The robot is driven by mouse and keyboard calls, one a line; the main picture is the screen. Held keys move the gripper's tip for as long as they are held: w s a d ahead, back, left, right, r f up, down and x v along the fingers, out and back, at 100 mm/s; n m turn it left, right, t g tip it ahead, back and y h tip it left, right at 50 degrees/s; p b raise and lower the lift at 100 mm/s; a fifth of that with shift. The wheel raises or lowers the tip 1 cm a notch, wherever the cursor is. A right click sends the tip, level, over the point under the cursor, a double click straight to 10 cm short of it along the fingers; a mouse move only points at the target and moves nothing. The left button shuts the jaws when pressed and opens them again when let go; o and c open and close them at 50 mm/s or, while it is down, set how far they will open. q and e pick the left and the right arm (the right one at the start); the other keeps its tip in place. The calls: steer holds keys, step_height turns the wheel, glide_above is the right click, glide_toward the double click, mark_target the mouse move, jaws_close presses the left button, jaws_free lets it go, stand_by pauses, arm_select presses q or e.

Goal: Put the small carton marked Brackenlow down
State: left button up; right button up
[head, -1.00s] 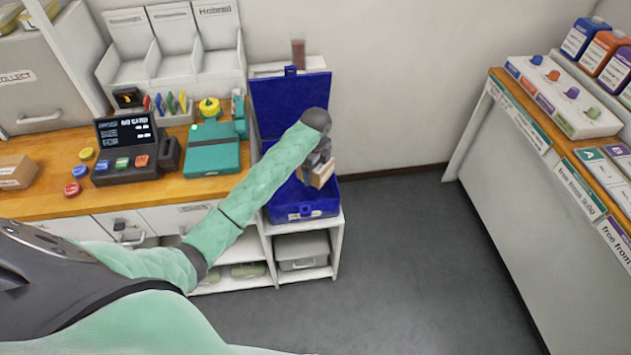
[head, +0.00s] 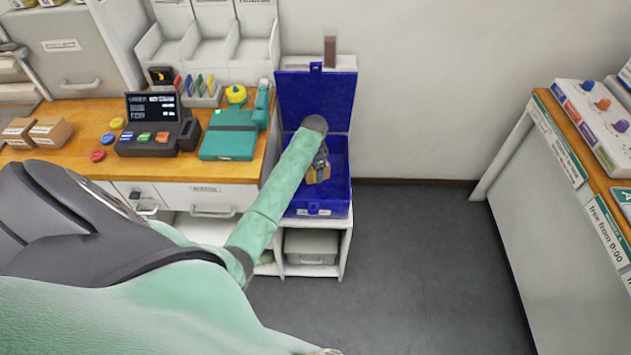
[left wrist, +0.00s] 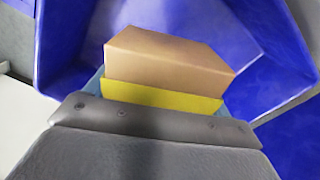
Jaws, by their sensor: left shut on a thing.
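A small tan carton (left wrist: 170,58) is held in my left gripper (left wrist: 160,100), which is shut on it. A yellow strip lies across the near side of the carton in the left wrist view, and no marking can be read. In the head view my left gripper (head: 321,166) reaches down into an open blue case (head: 338,188), with the carton (head: 318,176) small and partly hidden below it. I cannot tell whether the carton touches the case floor. The blue walls (left wrist: 75,40) surround it in the wrist view. My right gripper is not in view.
The case's raised lid (head: 316,98) stands behind my gripper. The case sits on a white shelf unit (head: 347,240). Left is a wooden counter (head: 75,125) with a till (head: 155,130), a teal box (head: 228,140) and cartons (head: 50,131). Open floor (head: 420,250) lies to the right.

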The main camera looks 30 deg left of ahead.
mark_target(315, 188)
arm_select(q)
step_height(315, 188, down, 9)
steer(key=p, duration=0.3)
steer(key=shift+f, duration=0.15)
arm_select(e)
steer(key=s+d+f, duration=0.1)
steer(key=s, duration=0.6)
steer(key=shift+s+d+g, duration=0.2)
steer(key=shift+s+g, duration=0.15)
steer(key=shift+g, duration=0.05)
arm_select(q)
steer(key=shift+f, duration=0.15)
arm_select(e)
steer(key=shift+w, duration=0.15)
arm_select(q)
steer(key=o, duration=1.1)
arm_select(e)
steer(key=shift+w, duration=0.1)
